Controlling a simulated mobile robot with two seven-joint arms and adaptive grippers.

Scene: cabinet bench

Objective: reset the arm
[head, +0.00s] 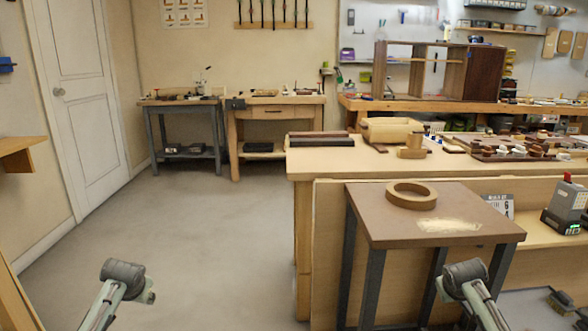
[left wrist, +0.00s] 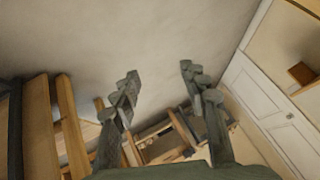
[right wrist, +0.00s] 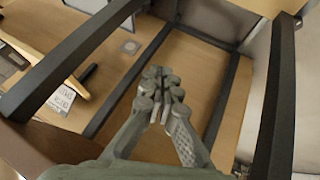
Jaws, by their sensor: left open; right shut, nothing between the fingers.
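Both of my arms show at the bottom of the head view, one at the left and one at the right in front of the small table; their gripper fingers are not visible there. In the left wrist view my left gripper (left wrist: 160,78) has its fingers spread wide, with nothing between them. In the right wrist view my right gripper (right wrist: 162,82) has its fingertips together and holds nothing. Dark table legs and a pale wooden panel lie behind the right gripper, apparently close; the exact gap cannot be told.
A small brown-topped table (head: 367,211) with dark legs carries a wooden ring (head: 412,196). A long workbench (head: 303,170) with wooden parts stands behind it. A dark device (head: 566,206) is at the far right. The floor (head: 205,235) is clear towards the white door (head: 86,110).

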